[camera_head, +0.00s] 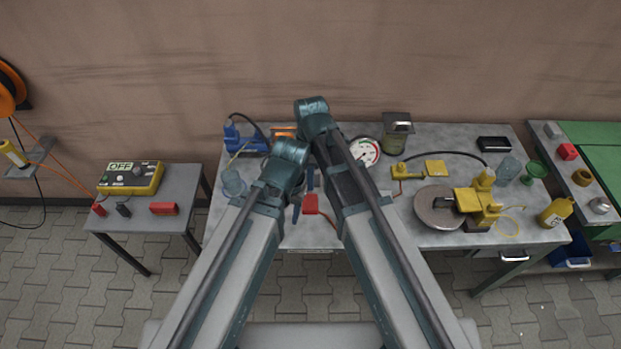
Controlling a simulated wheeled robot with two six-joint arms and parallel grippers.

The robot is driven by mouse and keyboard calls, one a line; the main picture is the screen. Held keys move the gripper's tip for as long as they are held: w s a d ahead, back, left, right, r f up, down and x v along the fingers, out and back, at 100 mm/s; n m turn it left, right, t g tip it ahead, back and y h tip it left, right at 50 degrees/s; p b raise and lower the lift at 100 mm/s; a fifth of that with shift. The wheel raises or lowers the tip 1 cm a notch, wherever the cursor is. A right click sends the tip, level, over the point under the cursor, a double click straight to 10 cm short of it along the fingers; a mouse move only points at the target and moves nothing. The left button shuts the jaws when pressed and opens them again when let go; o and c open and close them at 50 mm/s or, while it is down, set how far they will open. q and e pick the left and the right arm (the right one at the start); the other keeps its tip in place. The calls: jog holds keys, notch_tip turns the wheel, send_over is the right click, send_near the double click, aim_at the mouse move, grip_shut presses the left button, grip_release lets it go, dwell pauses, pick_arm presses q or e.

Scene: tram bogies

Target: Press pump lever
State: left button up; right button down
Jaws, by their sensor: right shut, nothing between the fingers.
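A blue device (241,137) with a black hose, which looks like a pump, stands at the back left of the grey workbench (400,237). I cannot make out its lever; my left arm partly covers that side. A yellow unit (479,205) stands at the right beside a round grey disc (437,207); I cannot tell whether a lever belongs to it. My right gripper (310,180) shows as small dark blue parts between my two arms, over the bench's left middle. It is shut and empty. My left gripper is hidden behind my left arm.
A red block (311,204) lies close to my right gripper. A dial gauge (365,152) and a jar (396,132) stand behind my right arm. A side table (186,186) with a yellow control box (131,178) stands left.

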aim_at(310, 202)
jog(key=f+b, duration=0.1)
jog(key=f, duration=0.1)
jog(key=f+b, duration=0.1)
jog(key=b, duration=0.1)
jog(key=f+b, duration=0.1)
jog(key=f, duration=0.1)
jog(key=shift+s+f+b, duration=0.3)
jog(key=shift+s+f, duration=0.05)
jog(key=shift+s, duration=0.05)
pick_arm(q)
notch_tip(310, 202, down, 6)
jog(key=shift+r, duration=0.15)
